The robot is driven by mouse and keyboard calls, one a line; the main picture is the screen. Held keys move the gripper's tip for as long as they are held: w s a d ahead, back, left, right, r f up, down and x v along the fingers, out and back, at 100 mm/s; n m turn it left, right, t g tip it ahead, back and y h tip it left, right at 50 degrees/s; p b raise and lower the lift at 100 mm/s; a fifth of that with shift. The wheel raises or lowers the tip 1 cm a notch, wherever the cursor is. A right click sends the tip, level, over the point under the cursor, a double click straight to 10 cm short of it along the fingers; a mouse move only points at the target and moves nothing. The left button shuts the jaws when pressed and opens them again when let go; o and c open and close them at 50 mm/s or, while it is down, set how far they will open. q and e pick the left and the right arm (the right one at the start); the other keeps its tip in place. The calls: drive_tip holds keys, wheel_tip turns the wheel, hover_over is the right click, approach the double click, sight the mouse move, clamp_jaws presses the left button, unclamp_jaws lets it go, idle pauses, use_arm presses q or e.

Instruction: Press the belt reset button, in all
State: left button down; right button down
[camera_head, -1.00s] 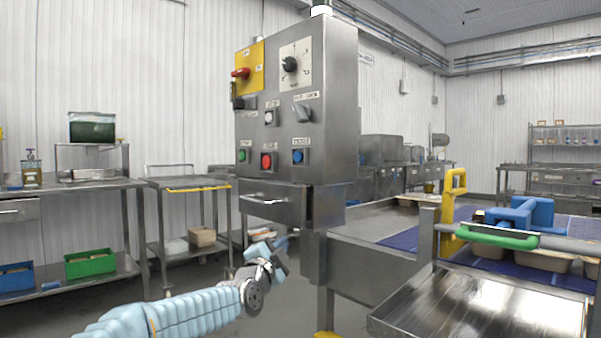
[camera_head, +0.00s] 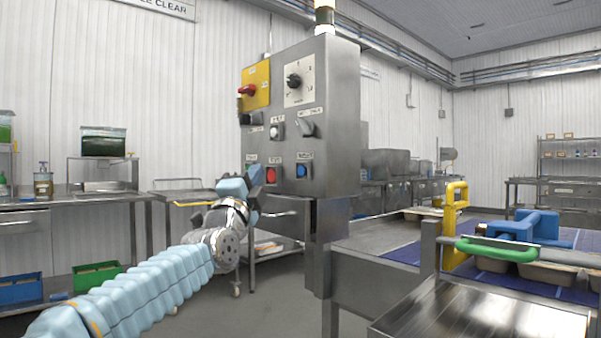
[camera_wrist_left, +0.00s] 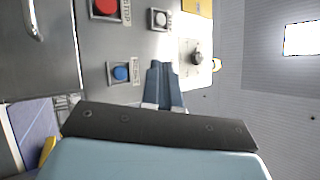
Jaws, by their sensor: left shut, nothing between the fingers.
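The control panel (camera_head: 325,130) is a grey metal box with a row of square-framed buttons low on its face. The blue button (camera_head: 301,171) is at the right of that row, with a small label above that I cannot read surely. It also shows in the left wrist view (camera_wrist_left: 121,73), uncovered. The red button (camera_head: 270,176) is left of it. My left gripper (camera_head: 259,177) is left of the red button in the head view and partly covers the row's left end. In the wrist view its shut, empty fingers (camera_wrist_left: 159,72) are beside the blue button, apart from it. My right gripper is out of view.
A white button (camera_head: 276,130), a switch, a black dial (camera_head: 294,81) and a red knob on a yellow plate (camera_head: 255,86) sit above. A drawer handle (camera_wrist_left: 33,18) shows below the buttons.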

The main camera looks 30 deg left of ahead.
sight(303, 171)
use_arm(q)
drive_tip(key=w+d+p, duration=0.3)
drive_tip(key=w+p, duration=0.3)
drive_tip(key=w, duration=0.2)
drive_tip(key=shift+d+p, duration=0.2)
drive_tip(key=shift+p, duration=0.2)
drive_tip(key=shift+w, duration=0.1)
drive_tip(key=shift+w, duration=0.15)
idle(1.6)
drive_tip(key=shift+w+d+p, duration=0.2)
drive_tip(key=shift+w+p, duration=0.05)
drive_tip(key=shift+p, duration=0.05)
